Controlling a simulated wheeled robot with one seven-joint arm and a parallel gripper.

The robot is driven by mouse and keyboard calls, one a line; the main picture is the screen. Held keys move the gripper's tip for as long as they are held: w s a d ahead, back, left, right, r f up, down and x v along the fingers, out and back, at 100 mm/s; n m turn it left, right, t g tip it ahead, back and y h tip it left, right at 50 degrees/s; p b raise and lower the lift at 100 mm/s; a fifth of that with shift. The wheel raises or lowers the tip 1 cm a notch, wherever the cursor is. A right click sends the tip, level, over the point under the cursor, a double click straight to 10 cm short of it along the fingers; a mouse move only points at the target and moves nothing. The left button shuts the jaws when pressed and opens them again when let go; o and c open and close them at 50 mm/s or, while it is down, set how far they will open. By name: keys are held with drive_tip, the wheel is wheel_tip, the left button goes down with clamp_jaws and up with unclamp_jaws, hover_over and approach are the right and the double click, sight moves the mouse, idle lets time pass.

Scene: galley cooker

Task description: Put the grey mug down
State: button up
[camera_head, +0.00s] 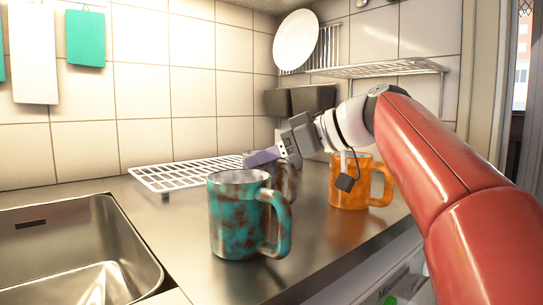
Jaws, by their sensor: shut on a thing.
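The grey mug (287,179), grey with brownish patches, is on the counter side of the picture, mostly hidden behind a teal mug. My gripper (275,158) is at its rim, shut on it, with the fingers coming from the upper right. The mug looks about upright. Its base is hidden, so I cannot tell whether it touches the steel counter (330,235).
The teal, rust-blotched mug (235,218) stands in front, its handle to the right. An orange mug (350,183) stands right, under my arm. A white wire rack (180,175) lies behind left. A sink (70,255) is at left. The counter's front middle is clear.

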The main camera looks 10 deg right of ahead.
drive_tip(key=o, duration=1.5)
drive_tip(key=shift+f, duration=0.1)
drive_tip(key=shift+r+p, duration=0.3)
drive_tip(key=p+v, duration=0.1)
drive_tip(key=v, duration=1.1)
drive_tip(key=shift+f, duration=0.1)
drive_tip(key=shift+d, duration=0.1)
